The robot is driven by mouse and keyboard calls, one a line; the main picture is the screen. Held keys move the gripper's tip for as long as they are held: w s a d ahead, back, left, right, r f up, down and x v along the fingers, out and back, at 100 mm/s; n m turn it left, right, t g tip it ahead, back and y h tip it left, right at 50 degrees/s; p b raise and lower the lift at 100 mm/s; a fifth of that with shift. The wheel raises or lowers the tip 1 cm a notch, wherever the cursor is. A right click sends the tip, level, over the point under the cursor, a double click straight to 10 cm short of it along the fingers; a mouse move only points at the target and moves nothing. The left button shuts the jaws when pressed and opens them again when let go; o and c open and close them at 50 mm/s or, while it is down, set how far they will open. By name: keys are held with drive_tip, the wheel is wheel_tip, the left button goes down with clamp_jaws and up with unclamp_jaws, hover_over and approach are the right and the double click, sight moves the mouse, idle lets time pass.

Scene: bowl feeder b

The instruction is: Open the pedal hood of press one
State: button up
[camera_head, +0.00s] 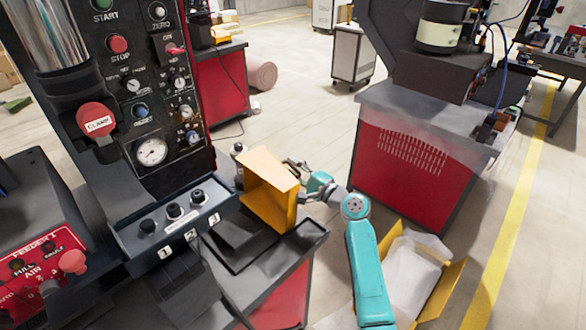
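The yellow pedal hood (270,171) is a box-like cover at the middle of the view, beside press one (160,110). It sits tilted on a dark base (236,243) on top of a red cabinet (285,297). One broad yellow face points up, and a shaded face shows below it. My gripper (302,181) is at the hood's right edge, coming in from the right. Its dark fingers look spread apart, one near the upper right corner and one lower down. Whether they touch the hood I cannot tell. No pedal can be made out.
The press's control strip with several black knobs (173,210) is close left of the hood. A red feeder box (45,270) stands at far left. An open carton (448,297) lies at lower right. Another red machine cabinet (400,170) stands behind. Open floor lies between the cabinets.

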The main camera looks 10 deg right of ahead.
drive_tip(key=v, duration=1.1)
drive_tip(key=shift+s+d, duration=0.2)
drive_tip(key=shift+s, duration=0.05)
